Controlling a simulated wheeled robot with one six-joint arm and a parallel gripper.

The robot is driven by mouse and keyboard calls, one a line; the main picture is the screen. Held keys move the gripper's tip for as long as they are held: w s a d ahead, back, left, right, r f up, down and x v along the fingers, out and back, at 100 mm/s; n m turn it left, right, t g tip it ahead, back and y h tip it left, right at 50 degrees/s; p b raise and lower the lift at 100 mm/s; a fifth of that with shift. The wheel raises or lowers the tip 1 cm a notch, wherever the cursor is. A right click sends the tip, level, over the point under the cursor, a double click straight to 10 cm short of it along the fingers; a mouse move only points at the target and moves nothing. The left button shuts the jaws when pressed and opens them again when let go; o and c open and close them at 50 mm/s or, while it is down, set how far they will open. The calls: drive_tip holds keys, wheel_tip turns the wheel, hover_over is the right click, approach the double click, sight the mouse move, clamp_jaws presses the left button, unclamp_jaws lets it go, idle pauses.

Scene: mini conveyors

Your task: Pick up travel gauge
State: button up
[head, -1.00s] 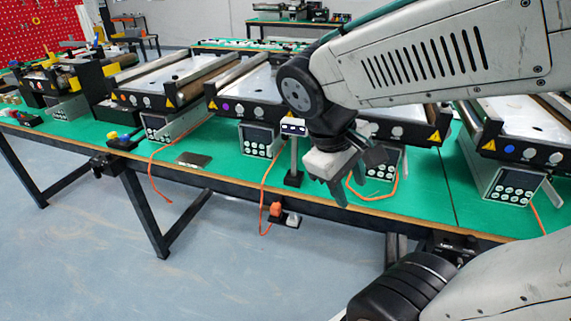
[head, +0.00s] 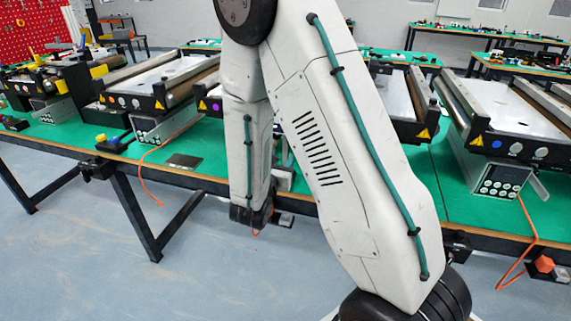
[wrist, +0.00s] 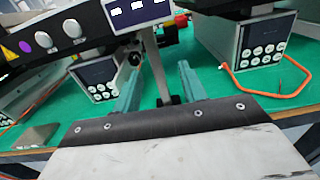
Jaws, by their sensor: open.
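What I take for the travel gauge is a small black panel with white display windows (wrist: 137,12) on a slim grey post (wrist: 157,72) with a black foot. It stands upright on the green bench top in the wrist view. My gripper (wrist: 160,72) is open, with one finger to each side of the post in the picture. I see no contact, and cannot tell whether the post lies between the fingers in depth or just beyond them. In the head view my arm hides the gripper and most or all of the gauge.
A conveyor control box (wrist: 97,75) stands left of the post and another (wrist: 252,42) to the right. An orange cable (wrist: 265,92) loops on the green top (wrist: 210,78). A flat grey plate (head: 184,161) lies near the bench's front edge.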

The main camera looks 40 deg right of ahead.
sight(285, 148)
drive_tip(key=x, duration=0.7)
drive_tip(key=shift+w+f, duration=0.15)
drive_tip(key=shift+w, duration=0.45)
clamp_jaws()
idle(0.9)
